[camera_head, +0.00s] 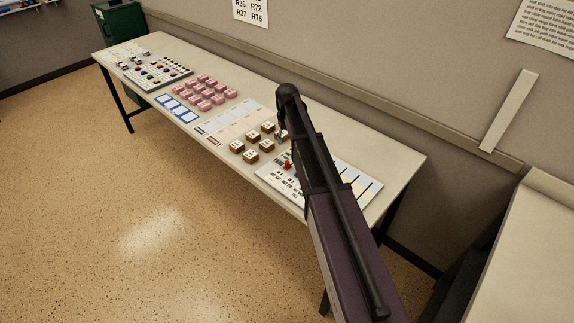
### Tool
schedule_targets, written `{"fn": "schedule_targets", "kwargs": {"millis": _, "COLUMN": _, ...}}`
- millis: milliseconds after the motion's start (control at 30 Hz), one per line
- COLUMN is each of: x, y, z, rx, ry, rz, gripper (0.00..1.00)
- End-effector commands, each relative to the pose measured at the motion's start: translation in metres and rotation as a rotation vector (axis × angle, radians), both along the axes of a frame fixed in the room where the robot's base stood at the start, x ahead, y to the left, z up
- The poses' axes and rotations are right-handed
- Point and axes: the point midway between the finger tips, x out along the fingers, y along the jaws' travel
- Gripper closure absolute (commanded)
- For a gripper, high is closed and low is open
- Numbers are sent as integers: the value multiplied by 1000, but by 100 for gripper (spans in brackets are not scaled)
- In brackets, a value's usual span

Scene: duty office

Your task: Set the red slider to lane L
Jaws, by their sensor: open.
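A small red piece (287,165), which looks like the red slider, stands on a white board (268,178) near the right end of the long table. My arm crosses the board and hides its middle. Part of the board with black lines and some yellow shows right of the arm; the lane letters are too small to read. My gripper (281,133) hangs down beyond the red piece, over or beside the brown blocks. It is open and looks empty, small and partly hidden. It is apart from the red piece.
Several brown lettered blocks (252,156) stand left of the board. Farther left are pink blocks (211,91), blue-framed cards (178,108) and a panel with coloured knobs (155,73). The long table (402,165) runs along a wall. A grey strip (510,110) leans at right.

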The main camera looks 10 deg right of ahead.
Motion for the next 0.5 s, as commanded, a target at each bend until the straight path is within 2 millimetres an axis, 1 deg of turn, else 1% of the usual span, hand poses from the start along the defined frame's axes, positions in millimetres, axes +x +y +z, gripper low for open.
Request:
{"fn": "schedule_targets", "kwargs": {"millis": 33, "x": 0, "y": 0, "z": -7, "rx": 0, "ry": 0, "rz": 0, "gripper": 38}}
{"fn": "schedule_targets", "kwargs": {"millis": 500, "x": 0, "y": 1, "z": -43, "rx": 0, "ry": 0, "rz": 2, "gripper": 38}}
